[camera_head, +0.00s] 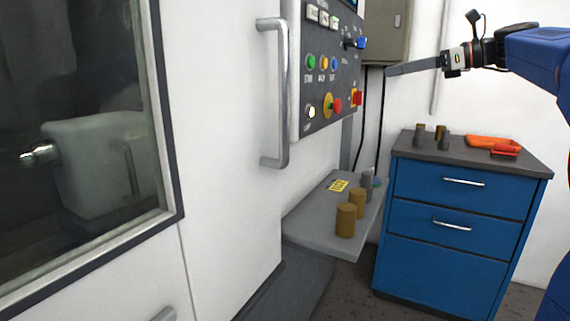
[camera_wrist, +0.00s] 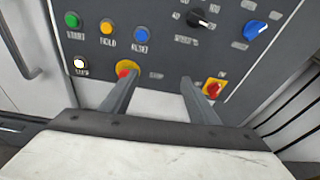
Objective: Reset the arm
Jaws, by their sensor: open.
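My gripper (camera_head: 395,69) is at the upper right in the head view, held in the air to the right of the control panel (camera_head: 325,140) and pointing left. In the wrist view its two fingers (camera_wrist: 158,82) reach up from the bottom, spread apart with nothing between them. The control panel (camera_wrist: 170,45) lies ahead of them, with green, orange and blue buttons, black and blue knobs, a red and yellow emergency stop (camera_wrist: 127,68) and a red switch (camera_wrist: 213,88). I cannot tell the exact gap between fingers and panel.
A white machine door with a window and a metal handle (camera_head: 277,95) fills the left. A grey shelf (camera_head: 310,222) below the panel holds brass and grey cylinders. A blue drawer cabinet (camera_head: 450,215) with parts and an orange tray (camera_head: 493,142) stands at right.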

